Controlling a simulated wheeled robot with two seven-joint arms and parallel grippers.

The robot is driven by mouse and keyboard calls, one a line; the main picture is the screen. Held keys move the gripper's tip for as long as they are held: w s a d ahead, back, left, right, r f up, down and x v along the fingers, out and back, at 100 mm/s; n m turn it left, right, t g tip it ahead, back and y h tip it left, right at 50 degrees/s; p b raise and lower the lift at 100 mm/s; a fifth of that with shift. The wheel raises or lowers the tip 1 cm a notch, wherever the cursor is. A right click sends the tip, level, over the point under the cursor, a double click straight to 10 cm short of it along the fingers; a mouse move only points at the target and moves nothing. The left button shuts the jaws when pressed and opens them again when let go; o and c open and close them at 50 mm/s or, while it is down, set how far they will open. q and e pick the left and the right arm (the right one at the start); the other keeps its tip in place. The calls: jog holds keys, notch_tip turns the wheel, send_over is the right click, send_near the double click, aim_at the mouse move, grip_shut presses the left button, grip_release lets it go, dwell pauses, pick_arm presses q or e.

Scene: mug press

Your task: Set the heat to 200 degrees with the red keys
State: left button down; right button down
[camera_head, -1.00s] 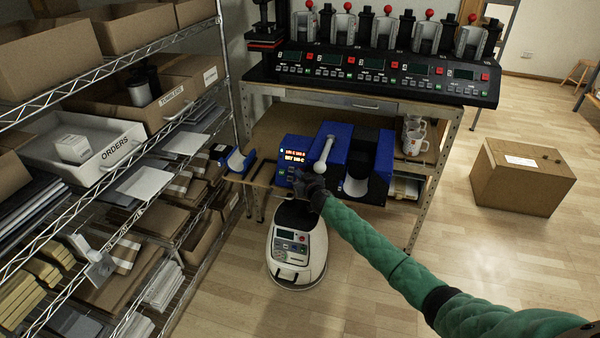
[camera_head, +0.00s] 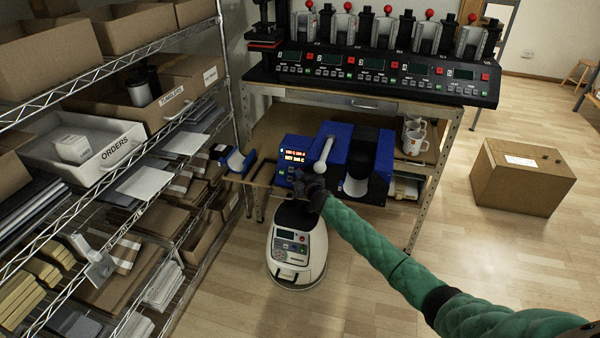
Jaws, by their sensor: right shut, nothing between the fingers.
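The blue mug press (camera_head: 337,150) stands on the lower shelf of the bench. Its control box on the left has a small lit display (camera_head: 295,156) with orange-red lines; the digits are too small to read surely. My right gripper (camera_head: 300,184) is shut and empty, at the lower front of the control box, just below the display. It covers part of the key area, so the red keys cannot be made out, and I cannot tell whether it touches one. My left gripper is not in view.
A bench (camera_head: 360,101) above carries a row of presses with red knobs. White mugs (camera_head: 413,140) stand right of the blue press. A wire rack (camera_head: 228,75) with boxes is at the left. A cardboard box (camera_head: 520,178) sits on the open floor at right.

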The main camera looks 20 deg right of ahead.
jog(key=shift+f, duration=0.1)
jog(key=shift+w+d+f, duration=0.1)
jog(key=shift+w+d, duration=0.1)
jog(key=shift+w, duration=0.05)
dwell(0.3)
jog(key=shift+w+d+f+b, duration=0.25)
jog(key=shift+w+b, duration=0.1)
jog(key=shift+b, duration=0.2)
dwell(0.6)
jog(key=shift+r, duration=0.1)
dwell(0.4)
jog(key=shift+s+a+r+p, duration=0.35)
jog(key=shift+s+a+p, duration=0.05)
jog(key=shift+s+p, duration=0.25)
